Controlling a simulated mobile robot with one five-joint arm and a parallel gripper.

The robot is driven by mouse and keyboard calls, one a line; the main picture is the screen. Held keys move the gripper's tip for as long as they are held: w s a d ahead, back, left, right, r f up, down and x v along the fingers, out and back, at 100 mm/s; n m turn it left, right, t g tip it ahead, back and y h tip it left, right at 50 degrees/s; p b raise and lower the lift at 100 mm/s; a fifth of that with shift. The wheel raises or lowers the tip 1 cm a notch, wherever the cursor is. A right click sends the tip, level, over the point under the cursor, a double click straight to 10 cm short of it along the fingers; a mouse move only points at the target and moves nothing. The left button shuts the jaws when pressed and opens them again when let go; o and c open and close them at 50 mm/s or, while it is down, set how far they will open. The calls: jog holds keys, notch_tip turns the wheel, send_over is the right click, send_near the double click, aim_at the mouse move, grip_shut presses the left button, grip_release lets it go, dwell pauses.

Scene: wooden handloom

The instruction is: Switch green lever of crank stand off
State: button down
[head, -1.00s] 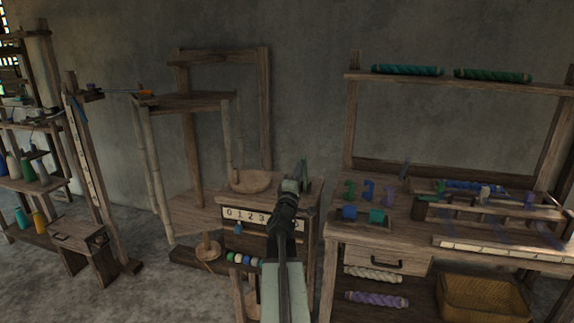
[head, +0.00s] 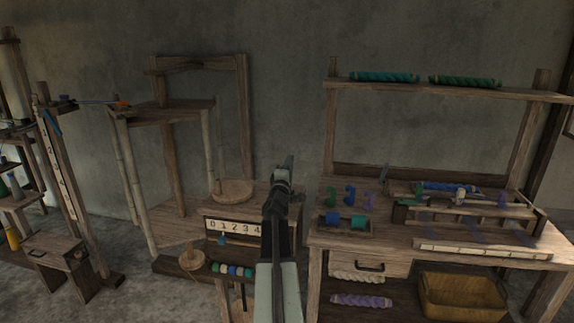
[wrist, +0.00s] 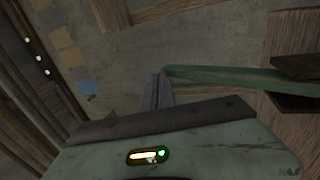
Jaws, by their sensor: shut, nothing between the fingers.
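In the wrist view a long green bar (wrist: 225,78), which looks like the green lever, runs from the middle to the right. Its right end meets dark wooden pieces (wrist: 300,68). My gripper (wrist: 160,78) is shut and empty, with its tips close beside the bar's left end; I cannot tell whether they touch. In the head view my gripper (head: 288,165) is in front of the gap between the numbered stand and the workbench. The lever is not distinguishable there, probably hidden behind my gripper. Which frame is the crank stand is unclear.
The numbered board (head: 233,227) and a round wooden disc (head: 232,191) are left of my arm. A workbench (head: 400,236) with coloured spools and a basket (head: 462,297) stands to the right. Bare floor shows at lower left.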

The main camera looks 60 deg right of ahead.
jog(key=shift+w+d, duration=0.1)
jog(key=shift+d, duration=0.3)
jog(key=shift+r, duration=0.15)
jog(key=s+a+r+p, duration=0.2)
jog(key=a+r+p, duration=0.1)
jog(key=a, duration=0.3)
jog(key=s+a+r+p, duration=0.1)
jog(key=a+r+p, duration=0.2)
jog(key=a, duration=0.3)
jog(key=shift+s+a, duration=0.15)
jog(key=shift+s, duration=0.2)
